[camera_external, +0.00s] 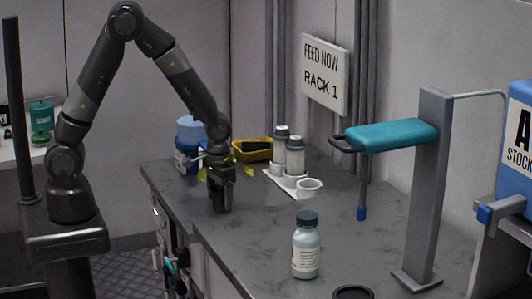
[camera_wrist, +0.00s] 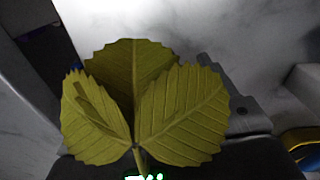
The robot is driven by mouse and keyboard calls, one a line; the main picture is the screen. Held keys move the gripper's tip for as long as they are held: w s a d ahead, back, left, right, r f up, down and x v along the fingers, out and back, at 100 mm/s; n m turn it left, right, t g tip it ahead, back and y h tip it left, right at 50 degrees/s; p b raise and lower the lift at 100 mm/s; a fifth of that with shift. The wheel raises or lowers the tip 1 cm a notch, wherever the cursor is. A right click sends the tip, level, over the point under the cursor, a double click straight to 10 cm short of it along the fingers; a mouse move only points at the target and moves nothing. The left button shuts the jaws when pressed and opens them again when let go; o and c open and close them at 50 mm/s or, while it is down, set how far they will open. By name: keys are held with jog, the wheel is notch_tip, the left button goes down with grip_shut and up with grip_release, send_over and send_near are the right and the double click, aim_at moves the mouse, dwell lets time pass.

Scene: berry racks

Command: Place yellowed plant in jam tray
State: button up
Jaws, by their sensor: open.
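The yellowed plant (camera_wrist: 140,105) has three broad yellow-green toothed leaves that fill the middle of the wrist view. In the external view, small yellow leaf tips (camera_external: 249,171) show beside my gripper (camera_external: 219,203), which points down low over the near left part of the counter. My gripper is open, with the plant right at it; the plant's stem and base are mostly hidden. A yellow tray (camera_external: 264,157) with dark contents stands behind and to the right of my gripper. No jam label is readable on it. A yellow edge (camera_wrist: 302,136) shows at the wrist view's lower right.
A dark-capped bottle (camera_external: 306,250) and a teal-armed stand (camera_external: 430,190) are to the right. The counter (camera_external: 255,230) between is clear.

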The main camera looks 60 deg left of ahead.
jog(key=shift+f, duration=0.2)
jog(key=shift+c, duration=0.5)
jog(key=c, duration=1.1)
